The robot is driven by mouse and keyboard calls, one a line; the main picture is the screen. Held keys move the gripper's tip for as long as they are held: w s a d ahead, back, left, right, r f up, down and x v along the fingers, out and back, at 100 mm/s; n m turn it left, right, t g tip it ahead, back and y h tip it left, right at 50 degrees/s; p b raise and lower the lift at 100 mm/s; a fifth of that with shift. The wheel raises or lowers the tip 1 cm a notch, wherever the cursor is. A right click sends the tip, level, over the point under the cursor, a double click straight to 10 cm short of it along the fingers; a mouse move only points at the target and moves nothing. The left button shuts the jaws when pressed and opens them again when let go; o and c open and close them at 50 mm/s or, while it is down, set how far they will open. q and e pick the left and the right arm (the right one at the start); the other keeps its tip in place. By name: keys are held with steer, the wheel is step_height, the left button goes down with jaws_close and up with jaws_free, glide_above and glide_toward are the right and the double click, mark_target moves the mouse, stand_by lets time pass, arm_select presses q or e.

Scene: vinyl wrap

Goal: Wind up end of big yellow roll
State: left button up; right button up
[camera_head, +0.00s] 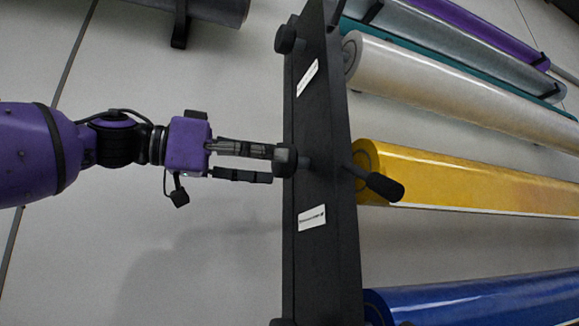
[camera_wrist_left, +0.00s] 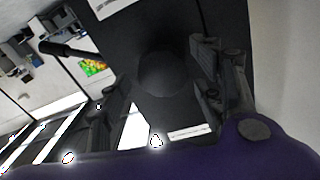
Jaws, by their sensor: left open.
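The big yellow roll (camera_head: 470,180) lies across the right of the head view, its near end against a black upright stand (camera_head: 322,245). A round black knob (camera_head: 286,160) sticks out of the stand's left face, level with this roll. A black crank handle (camera_head: 385,187) stands out near the roll's end; a similar handle shows in the left wrist view (camera_wrist_left: 65,50). My left gripper (camera_head: 272,164) is open, its fingertips at the knob. In the left wrist view the dark knob (camera_wrist_left: 165,73) sits between the spread fingers; contact cannot be told. My right gripper is not in view.
A white roll (camera_head: 450,90) and teal, grey and purple rolls lie above the yellow one. A blue roll (camera_head: 480,300) lies below. Another black knob (camera_head: 288,39) is higher on the stand. The pale floor left of the stand is mostly clear.

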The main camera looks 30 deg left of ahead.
mark_target(286, 176)
arm_select(q)
steer(key=x, duration=0.2)
steer(key=shift+w+d+f, duration=0.1)
steer(key=shift+w+d, duration=0.05)
steer(key=shift+w, duration=0.2)
steer(key=shift+w+d+b, duration=0.25)
steer(key=shift+d+b, duration=0.05)
steer(key=shift+d, duration=0.2)
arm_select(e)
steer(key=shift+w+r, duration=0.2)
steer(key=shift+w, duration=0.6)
arm_select(q)
steer(key=shift+c, duration=0.5)
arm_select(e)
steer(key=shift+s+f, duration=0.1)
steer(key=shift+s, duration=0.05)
arm_select(q)
steer(key=c, duration=1)
steer(key=shift+c, duration=0.2)
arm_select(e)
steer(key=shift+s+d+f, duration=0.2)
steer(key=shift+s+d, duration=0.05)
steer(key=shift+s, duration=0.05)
arm_select(q)
steer(key=shift+r+m, duration=0.25)
steer(key=shift+m, duration=0.15)
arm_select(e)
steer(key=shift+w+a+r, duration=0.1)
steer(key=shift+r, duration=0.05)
